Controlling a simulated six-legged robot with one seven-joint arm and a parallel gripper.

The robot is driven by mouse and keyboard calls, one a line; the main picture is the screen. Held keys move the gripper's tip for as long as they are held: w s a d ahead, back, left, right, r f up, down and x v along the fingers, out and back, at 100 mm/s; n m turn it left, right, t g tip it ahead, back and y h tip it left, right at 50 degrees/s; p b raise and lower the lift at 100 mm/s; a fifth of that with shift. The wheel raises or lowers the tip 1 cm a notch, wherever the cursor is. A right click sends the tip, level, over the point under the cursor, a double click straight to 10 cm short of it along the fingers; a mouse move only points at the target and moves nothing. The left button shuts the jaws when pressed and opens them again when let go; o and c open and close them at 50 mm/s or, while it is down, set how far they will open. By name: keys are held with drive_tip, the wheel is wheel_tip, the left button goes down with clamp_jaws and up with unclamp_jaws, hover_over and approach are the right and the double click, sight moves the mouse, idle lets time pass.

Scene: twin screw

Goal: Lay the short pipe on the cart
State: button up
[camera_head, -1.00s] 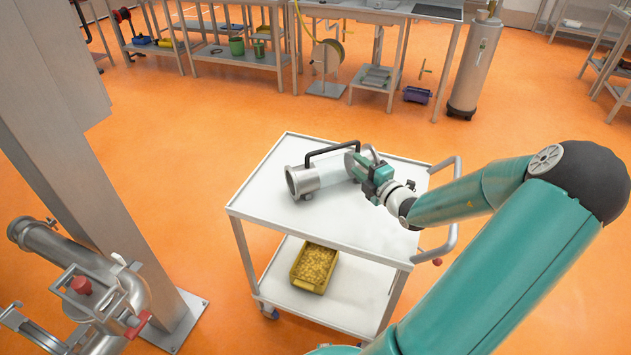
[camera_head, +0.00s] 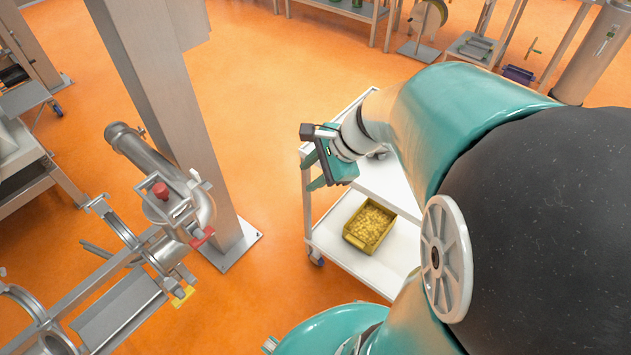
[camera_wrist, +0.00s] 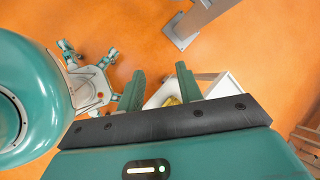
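The white cart (camera_head: 392,188) stands right of centre in the head view, partly behind my arm. A corner of it shows in the wrist view (camera_wrist: 222,88). The short pipe is mostly or wholly hidden behind my arm. A small grey metal part (camera_head: 379,152) shows on the cart top beside my wrist, but I cannot tell whether it is the pipe.
A yellow bin (camera_head: 369,226) of small parts sits on the cart's lower shelf. A steel post (camera_head: 178,110) and a steel pipe assembly (camera_head: 180,207) stand to the left. Orange floor (camera_head: 262,95) is clear between post and cart. Benches line the back.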

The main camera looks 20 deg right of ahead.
drive_tip(key=s+a+r+n+h, duration=0.2)
drive_tip(key=s+r+n, duration=0.2)
drive_tip(key=n, duration=0.5)
drive_tip(key=s+a+r+n+t+h, duration=0.1)
drive_tip(key=s+a+r+n+h, duration=0.1)
drive_tip(key=s+r+n, duration=0.3)
drive_tip(key=shift+s+r+n+h, duration=0.25)
drive_tip(key=shift+s+n+h, duration=0.4)
drive_tip(key=shift+n, duration=1.65)
